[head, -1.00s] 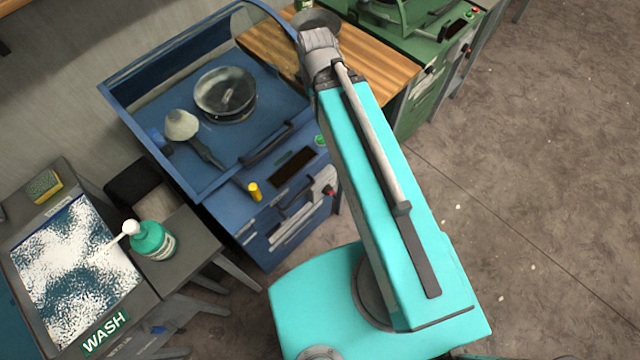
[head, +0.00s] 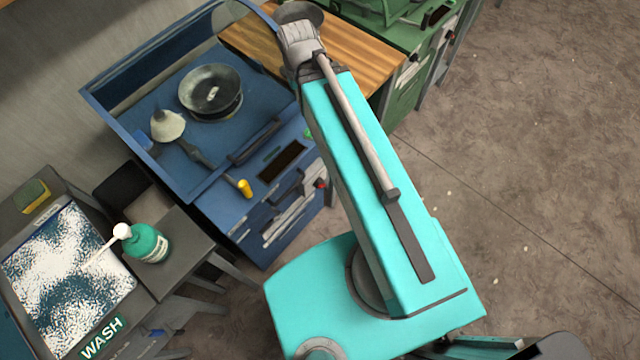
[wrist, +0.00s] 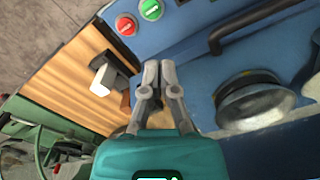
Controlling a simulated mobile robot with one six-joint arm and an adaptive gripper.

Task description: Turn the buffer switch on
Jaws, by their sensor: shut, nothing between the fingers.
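The blue buffer machine (head: 225,205) stands left of my arm in the head view. Its green button (head: 308,133) shows at the front panel, partly covered by my arm, with a red button (head: 320,184) lower down. In the wrist view the green button (wrist: 152,9) and the red button (wrist: 126,25) sit side by side at the top, beyond my fingertips. My gripper (wrist: 158,65) is shut and empty, apart from both buttons. In the head view my fingers are hidden.
A wooden counter (head: 265,48) joins the blue machine to a green machine (head: 415,45). A handle (wrist: 262,24) lies right of the buttons. A yellow cylinder (head: 244,188) and a wash station (head: 60,265) with a teal bottle (head: 147,243) are at left. Floor is clear at right.

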